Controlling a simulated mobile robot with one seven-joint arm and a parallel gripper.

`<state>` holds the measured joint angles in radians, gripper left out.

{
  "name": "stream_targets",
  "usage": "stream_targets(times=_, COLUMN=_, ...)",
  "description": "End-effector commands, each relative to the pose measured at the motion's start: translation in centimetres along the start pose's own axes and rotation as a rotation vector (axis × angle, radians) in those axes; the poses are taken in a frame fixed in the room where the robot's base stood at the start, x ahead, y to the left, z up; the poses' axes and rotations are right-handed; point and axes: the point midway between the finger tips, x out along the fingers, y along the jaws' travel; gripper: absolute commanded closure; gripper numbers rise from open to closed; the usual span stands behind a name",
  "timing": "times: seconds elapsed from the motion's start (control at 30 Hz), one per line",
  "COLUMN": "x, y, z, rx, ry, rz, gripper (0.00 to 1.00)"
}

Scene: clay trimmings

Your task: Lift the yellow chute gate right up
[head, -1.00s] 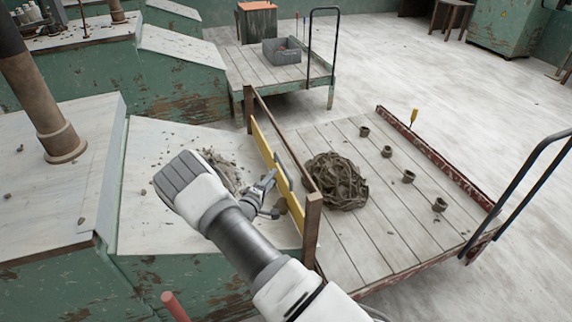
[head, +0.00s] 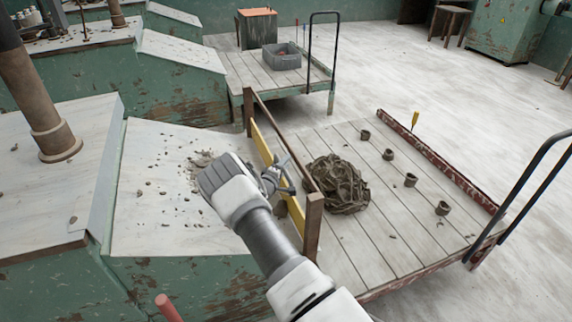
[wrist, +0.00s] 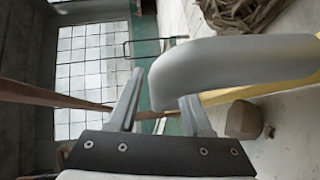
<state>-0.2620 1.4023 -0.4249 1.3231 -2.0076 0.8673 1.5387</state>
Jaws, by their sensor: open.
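The yellow chute gate (head: 261,146) is a long flat board set between two brown wooden posts, at the lower edge of the sloping chute. Its middle is hidden behind my gripper (head: 279,178), which is at the gate in the head view. In the wrist view, my gripper (wrist: 158,106) has its two fingers apart. A pale grey curved bar (wrist: 240,68), handle-like, reaches from the right to between or just in front of the fingers; contact is unclear. A strip of yellow (wrist: 275,90) shows behind the bar.
A brown rail (head: 285,140) joins the posts (head: 312,228) above the gate. A heap of clay trimmings (head: 340,185) lies on the plank cart (head: 385,235) beyond, with several small clay cups. Clay crumbs lie on the pale chute (head: 165,215). A brownish lump (wrist: 244,119) shows beside the fingers.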

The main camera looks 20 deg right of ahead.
Motion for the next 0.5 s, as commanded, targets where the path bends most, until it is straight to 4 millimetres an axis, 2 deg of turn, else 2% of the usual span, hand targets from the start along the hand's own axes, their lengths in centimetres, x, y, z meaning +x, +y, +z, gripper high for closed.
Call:
stream_targets(times=0.03, x=-0.01, y=-0.01, z=0.01, rx=0.0, ry=0.0, rz=0.0, gripper=0.53)
stream_targets(times=0.3, x=-0.03, y=-0.02, z=0.02, rx=0.0, ry=0.0, rz=0.0, gripper=1.0)
stream_targets(times=0.5, x=-0.04, y=-0.01, z=0.02, rx=0.001, ry=-0.001, rz=0.0, gripper=1.0)
